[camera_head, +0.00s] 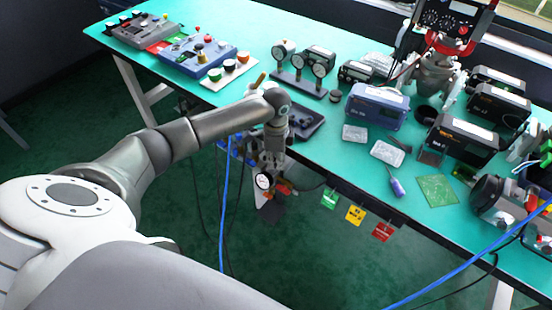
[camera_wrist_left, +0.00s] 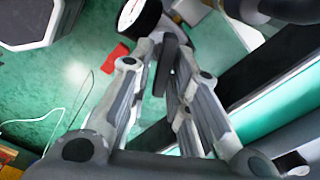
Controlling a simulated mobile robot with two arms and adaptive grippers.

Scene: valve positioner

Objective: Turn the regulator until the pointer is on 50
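A small round gauge (camera_head: 264,181) with a white face and dark rim hangs at the table's front edge, with red and orange parts beside it. Its dial is cut by the top edge of the left wrist view (camera_wrist_left: 131,12); I cannot read the pointer there or in the head view. My left gripper (camera_head: 268,160) reaches down beside the gauge. In the left wrist view its fingertips (camera_wrist_left: 167,60) are close together, with dark pads between them; I cannot tell whether they hold anything. The regulator knob is not clearly visible. My right gripper is out of view.
The green table (camera_head: 330,125) carries a blue instrument box (camera_head: 378,106), a stand of gauges (camera_head: 300,70) and control boxes (camera_head: 198,55). Green, yellow and red tags (camera_head: 355,214) hang from the front edge. A blue cable (camera_head: 226,190) runs down past my left arm. Open floor lies in front.

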